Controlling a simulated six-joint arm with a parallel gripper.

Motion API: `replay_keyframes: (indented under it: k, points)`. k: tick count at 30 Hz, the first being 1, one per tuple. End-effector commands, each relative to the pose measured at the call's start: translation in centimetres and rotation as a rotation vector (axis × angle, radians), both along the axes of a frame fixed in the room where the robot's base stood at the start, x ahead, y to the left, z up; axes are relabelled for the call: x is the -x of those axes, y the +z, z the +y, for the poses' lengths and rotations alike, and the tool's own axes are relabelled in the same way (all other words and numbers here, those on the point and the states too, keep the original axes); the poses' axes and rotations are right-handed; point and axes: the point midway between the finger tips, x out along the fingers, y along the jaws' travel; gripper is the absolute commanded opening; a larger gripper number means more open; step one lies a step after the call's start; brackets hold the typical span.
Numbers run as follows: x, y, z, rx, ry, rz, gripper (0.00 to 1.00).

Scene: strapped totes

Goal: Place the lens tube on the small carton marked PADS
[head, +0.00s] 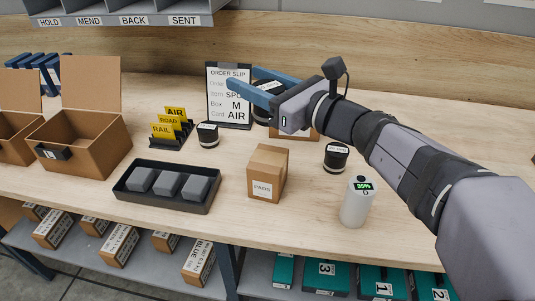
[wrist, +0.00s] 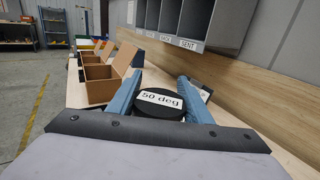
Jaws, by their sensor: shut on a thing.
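A black round lens tube with a white "50 deg" label (wrist: 158,103) sits between the two blue fingers of my gripper (wrist: 160,78) in the wrist view. The small brown carton marked PADS (head: 268,173) stands upright on the bench, nearer the front edge than my gripper. Its top is closed and bare. The held tube is apart from it, up and behind.
Two more black lens tubes stand at left (head: 208,136) and right (head: 336,158) of the PADS carton. Open boxes (head: 100,160) stand left.

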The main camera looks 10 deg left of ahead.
Motion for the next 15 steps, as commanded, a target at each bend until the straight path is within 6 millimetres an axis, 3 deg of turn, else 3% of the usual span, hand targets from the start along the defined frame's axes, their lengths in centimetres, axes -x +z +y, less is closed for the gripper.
replay_keyframes:
  k: [15]
  points:
    - [0.0, -5.9, 0.0, -0.002, 0.000, 0.002, 0.15]
